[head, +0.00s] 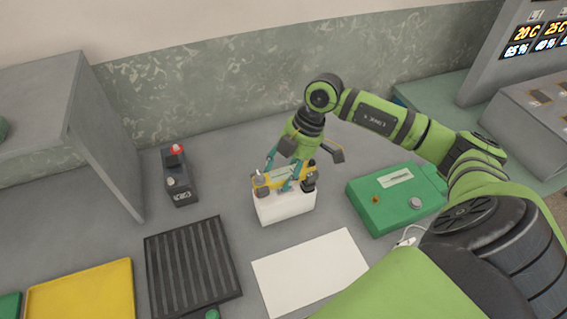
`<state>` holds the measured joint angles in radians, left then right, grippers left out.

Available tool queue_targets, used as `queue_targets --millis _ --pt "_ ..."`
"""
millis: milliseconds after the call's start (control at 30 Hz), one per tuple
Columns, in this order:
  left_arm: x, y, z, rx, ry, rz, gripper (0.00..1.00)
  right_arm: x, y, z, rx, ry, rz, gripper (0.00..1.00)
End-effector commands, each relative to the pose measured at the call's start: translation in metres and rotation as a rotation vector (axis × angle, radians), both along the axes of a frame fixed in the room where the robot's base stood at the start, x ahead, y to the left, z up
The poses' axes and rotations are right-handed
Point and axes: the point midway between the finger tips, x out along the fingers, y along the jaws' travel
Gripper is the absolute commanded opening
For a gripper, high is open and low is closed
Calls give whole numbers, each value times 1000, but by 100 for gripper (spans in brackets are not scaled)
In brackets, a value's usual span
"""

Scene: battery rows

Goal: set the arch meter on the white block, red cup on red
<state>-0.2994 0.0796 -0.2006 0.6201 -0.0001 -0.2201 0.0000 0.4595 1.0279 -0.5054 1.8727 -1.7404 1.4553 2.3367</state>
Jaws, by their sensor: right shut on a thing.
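The white block (285,207) stands upright on the grey bench near the middle of the head view. The arch meter (268,181), with a yellow body, is at the top of the block. My right gripper (287,172) comes down from above and is shut on the meter. A dark round part (309,183) shows at the meter's right end. The fingers cover much of the meter and the block's top, so I cannot tell which cup is red or whether the cups touch the terminals. My left gripper is not in view.
A dark device with a red knob (179,180) stands to the left. A black ribbed mat (192,268), a yellow tray (85,295) and a white sheet (310,270) lie in front. A green box (394,201) is right of the block. A grey partition (105,135) rises at the left.

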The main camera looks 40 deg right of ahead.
Motion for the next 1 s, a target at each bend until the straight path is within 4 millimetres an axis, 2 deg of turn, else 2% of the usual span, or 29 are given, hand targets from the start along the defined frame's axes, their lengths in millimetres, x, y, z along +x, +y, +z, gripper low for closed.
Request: queue_targets --millis 300,333,367,400,767,867,1000 --pt "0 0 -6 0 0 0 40 1 0 -8 1 -2 -1 9" --pt "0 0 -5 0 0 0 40 1 0 -8 2 -2 -1 63" --pt "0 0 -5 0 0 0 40 1 0 -7 2 -2 -1 75" --pt "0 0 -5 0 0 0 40 1 0 -7 1 -2 -1 83" --pt "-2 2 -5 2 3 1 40 0 -1 -7 -1 0 0 83" --pt "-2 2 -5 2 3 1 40 0 -4 1 -4 -2 -1 83" --pt "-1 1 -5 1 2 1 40 -2 -14 24 -3 -5 -1 83"
